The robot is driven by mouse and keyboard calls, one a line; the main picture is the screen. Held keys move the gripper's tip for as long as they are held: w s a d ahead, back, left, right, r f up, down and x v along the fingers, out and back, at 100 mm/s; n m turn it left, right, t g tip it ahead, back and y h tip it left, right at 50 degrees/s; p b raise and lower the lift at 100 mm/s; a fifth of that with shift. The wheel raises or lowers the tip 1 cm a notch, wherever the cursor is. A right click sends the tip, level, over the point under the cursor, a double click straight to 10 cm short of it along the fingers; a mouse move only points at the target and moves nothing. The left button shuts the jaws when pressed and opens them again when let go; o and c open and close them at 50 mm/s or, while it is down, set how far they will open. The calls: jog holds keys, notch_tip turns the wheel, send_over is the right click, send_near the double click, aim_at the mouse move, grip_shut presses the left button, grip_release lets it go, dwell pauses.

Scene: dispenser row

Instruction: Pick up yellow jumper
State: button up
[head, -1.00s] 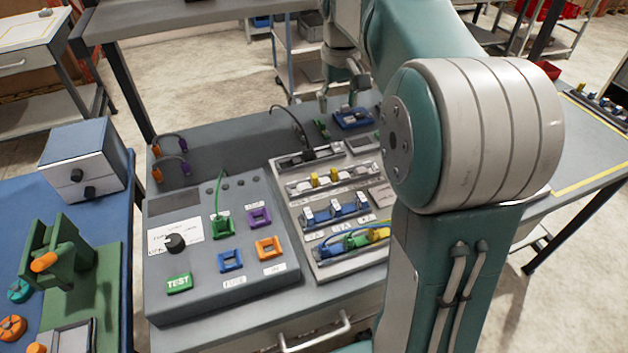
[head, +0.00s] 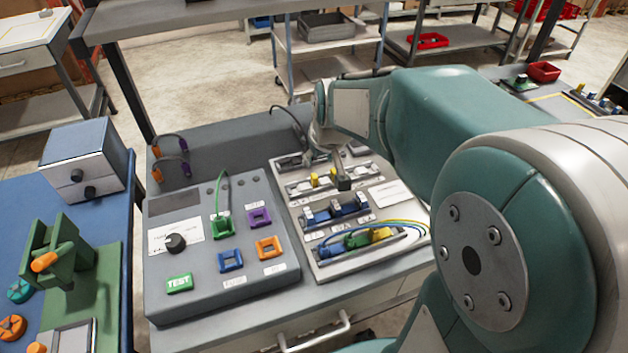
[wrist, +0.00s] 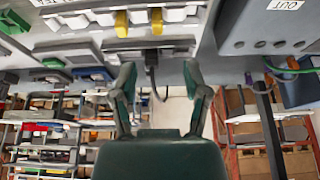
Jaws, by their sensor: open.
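Two small yellow jumpers (head: 315,180) sit side by side in a pale row of the grey dispenser (head: 372,216). In the wrist view one yellow jumper (wrist: 121,24) is at upper left and the other yellow jumper (wrist: 156,20) at top centre, above the fingertips in the picture. My gripper (wrist: 160,78) is open with nothing between its fingers. In the head view my gripper (head: 334,166) hangs over the back part of the dispenser, close to the yellow jumpers and partly covering that row. I cannot tell its exact height above them.
Blue jumpers (head: 345,210) fill the row in front. Coloured plugs with cables, including a yellow plug (head: 380,235), lie in the nearest row. A test box (head: 205,262) stands left of the dispenser. A black cable (head: 292,118) arches behind.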

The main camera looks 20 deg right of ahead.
aim_at(314, 176)
jog(key=x, duration=1)
jog(key=shift+d, duration=0.15)
jog(key=c, duration=0.8)
